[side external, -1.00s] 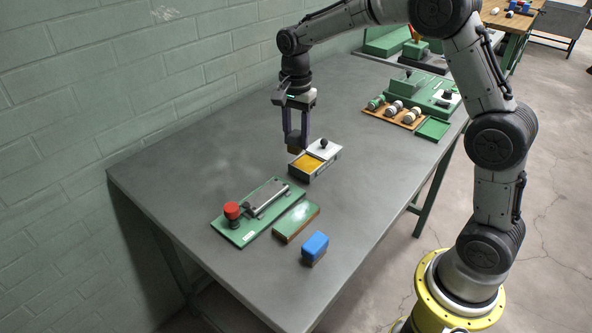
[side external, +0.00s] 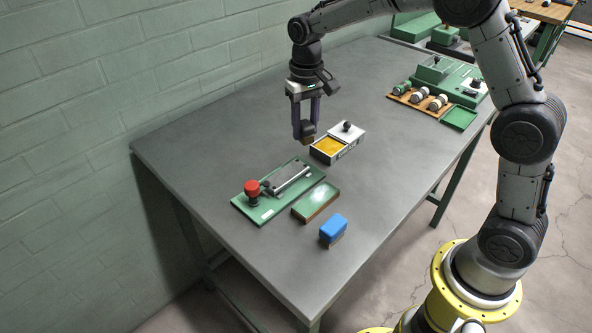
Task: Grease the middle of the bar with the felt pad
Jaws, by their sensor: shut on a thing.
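My gripper (side external: 306,128) is shut on a small dark block with a brownish underside, which looks like the felt pad (side external: 308,137). It hangs above the table, just left of the open box of yellow grease (side external: 330,147). The gap under the pad is hard to judge. The bar (side external: 288,181) is a grey metal rod lying on a green base plate (side external: 252,212), in front and to the left of the gripper. The pad looks apart from the bar. Any grease on its underside is too small to tell.
A red knob (side external: 252,188) stands at the plate's near left end. A green-topped block (side external: 316,202) and a blue-topped block (side external: 333,229) sit to the right. The box's lid (side external: 346,132) has a black knob. Rollers on a wooden tray (side external: 419,99) stand farther back.

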